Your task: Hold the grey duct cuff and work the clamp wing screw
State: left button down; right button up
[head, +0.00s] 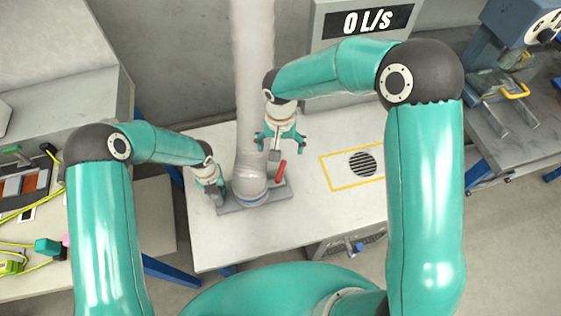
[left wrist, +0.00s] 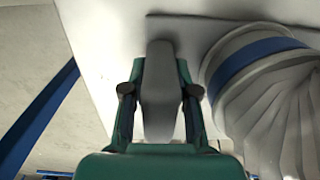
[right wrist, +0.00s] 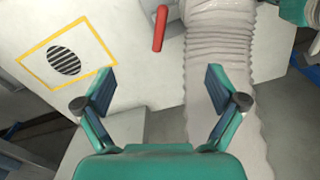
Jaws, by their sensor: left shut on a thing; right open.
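The pale ribbed duct (head: 252,80) stands upright, its cuff (head: 251,187) with a blue band on a grey base plate (head: 226,208). The blue band also shows in the left wrist view (left wrist: 255,62). My left gripper (head: 212,196) is shut on a grey handle (left wrist: 158,85) beside the cuff; the left wrist view shows it between the fingers. The red wing screw (head: 281,171) is at the right of the cuff. My right gripper (head: 281,147) is open and empty just above it. In the right wrist view the red screw (right wrist: 159,28) lies beyond the spread fingers, apart from them.
A yellow-outlined square with a round vent grille (head: 363,163) is on the bench (head: 317,205) at right. A display (head: 366,20) reading 0 L/s stands behind. A side bench with cables is at left, a blue machine (head: 515,30) at far right. The bench front is clear.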

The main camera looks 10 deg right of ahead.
aim_at(281, 169)
notch_tip(281, 169, down, 12)
jog(key=n, duration=1.5)
jog(key=shift+n, duration=0.4)
jog(key=shift+c, duration=0.2)
jog(key=c, duration=1)
jog(key=shift+o, duration=0.2)
jog(key=shift+m, duration=0.4)
